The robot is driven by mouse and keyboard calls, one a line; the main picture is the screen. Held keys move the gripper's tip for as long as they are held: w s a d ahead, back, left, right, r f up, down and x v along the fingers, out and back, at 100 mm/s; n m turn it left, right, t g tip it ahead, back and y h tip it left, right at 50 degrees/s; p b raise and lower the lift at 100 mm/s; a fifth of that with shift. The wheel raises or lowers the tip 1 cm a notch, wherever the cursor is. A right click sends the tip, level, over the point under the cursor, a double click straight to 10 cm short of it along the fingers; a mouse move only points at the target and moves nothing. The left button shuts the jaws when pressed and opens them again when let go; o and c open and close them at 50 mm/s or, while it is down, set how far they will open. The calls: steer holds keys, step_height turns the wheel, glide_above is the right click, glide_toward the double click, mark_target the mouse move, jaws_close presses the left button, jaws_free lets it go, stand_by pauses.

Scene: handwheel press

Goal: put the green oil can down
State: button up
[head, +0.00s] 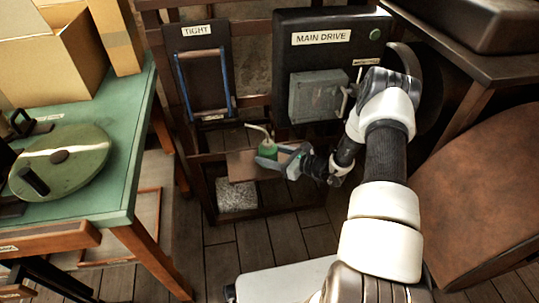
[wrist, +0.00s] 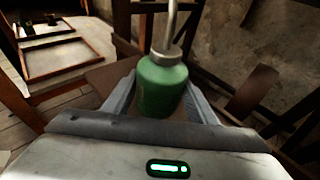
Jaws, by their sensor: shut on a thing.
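The green oil can (head: 267,150) has a thin bent spout and is upright between the fingers of my gripper (head: 287,158). In the wrist view the green oil can (wrist: 161,82) shows its green body and grey metal neck, with a gripper finger on each side. My gripper (wrist: 160,95) is shut on it. A small brown wooden shelf (head: 243,167) lies just below and around the can. I cannot tell whether the can's base touches it; its underside is hidden.
Above the shelf stand a black panel marked MAIN DRIVE (head: 320,38) with a grey box (head: 318,96), and a TIGHT board (head: 197,70) with a blue-sided frame. A brown round-edged surface (head: 480,190) is at right.

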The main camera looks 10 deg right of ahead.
steer(key=o, duration=1.2)
steer(key=shift+f, duration=0.1)
steer(key=shift+r, duration=0.25)
steer(key=p+v, duration=0.2)
steer(key=v, duration=1)
steer(key=shift+p, duration=0.4)
steer(key=shift+r, duration=0.1)
